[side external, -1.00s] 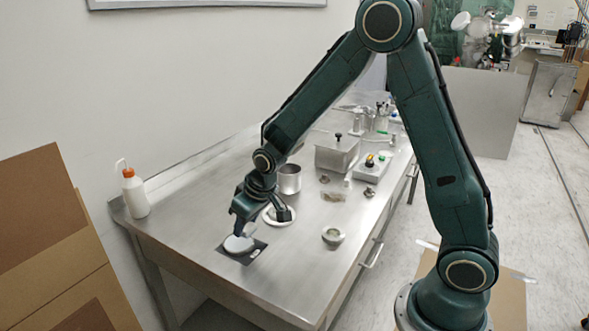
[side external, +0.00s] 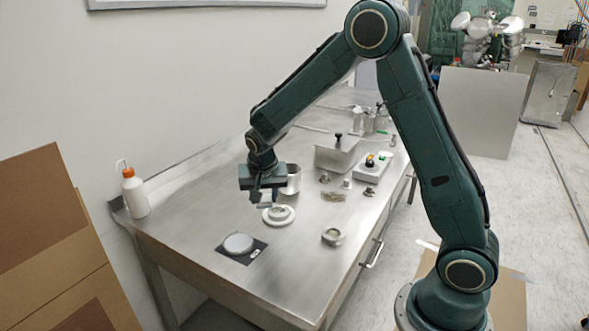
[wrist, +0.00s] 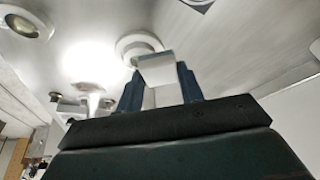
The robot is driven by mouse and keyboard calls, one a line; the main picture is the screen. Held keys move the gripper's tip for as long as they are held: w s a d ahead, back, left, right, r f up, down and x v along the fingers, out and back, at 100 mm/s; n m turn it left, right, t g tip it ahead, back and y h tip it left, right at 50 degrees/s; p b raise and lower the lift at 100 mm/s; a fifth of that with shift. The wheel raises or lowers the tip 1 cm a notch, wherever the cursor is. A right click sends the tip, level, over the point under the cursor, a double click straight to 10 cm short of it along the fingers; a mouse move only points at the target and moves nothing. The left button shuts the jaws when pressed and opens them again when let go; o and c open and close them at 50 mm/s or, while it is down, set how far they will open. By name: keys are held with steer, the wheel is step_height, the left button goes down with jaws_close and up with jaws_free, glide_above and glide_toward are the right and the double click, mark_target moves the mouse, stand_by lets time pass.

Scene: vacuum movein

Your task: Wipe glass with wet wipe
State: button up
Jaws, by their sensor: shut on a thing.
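My gripper (side external: 260,200) is shut on a pale, flat-faced piece that looks like the wet wipe (wrist: 160,69). It is raised above the steel table, near the white round dish (side external: 279,216) with a ring on it. In the wrist view the wipe sits between my blue fingers and covers part of that dish (wrist: 138,45). A pale disc (side external: 238,244) lies on a dark square mat (side external: 229,255), apart from my gripper. A metal ring with a greenish centre (side external: 333,236) stands to the right. I cannot tell which round piece is the glass.
A steel cup (side external: 292,180) stands close behind my gripper. A white bottle with an orange cap (side external: 135,193) stands at the left edge. The table's front is mostly clear.

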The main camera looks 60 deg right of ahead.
steer(key=d+m, duration=0.1)
steer(key=m, duration=0.1)
steer(key=d+r+m+g, duration=0.1)
steer(key=d+m, duration=0.1)
steer(key=shift+r+m+g+h, duration=0.2)
steer(key=shift+m+g+h, duration=0.1)
steer(key=shift+m+h, duration=0.1)
steer(key=m, duration=0.1)
steer(key=d+r+m+g, duration=0.1)
steer(key=m, duration=0.1)
steer(key=shift+s+d, duration=0.3)
steer(key=shift+f, duration=0.1)
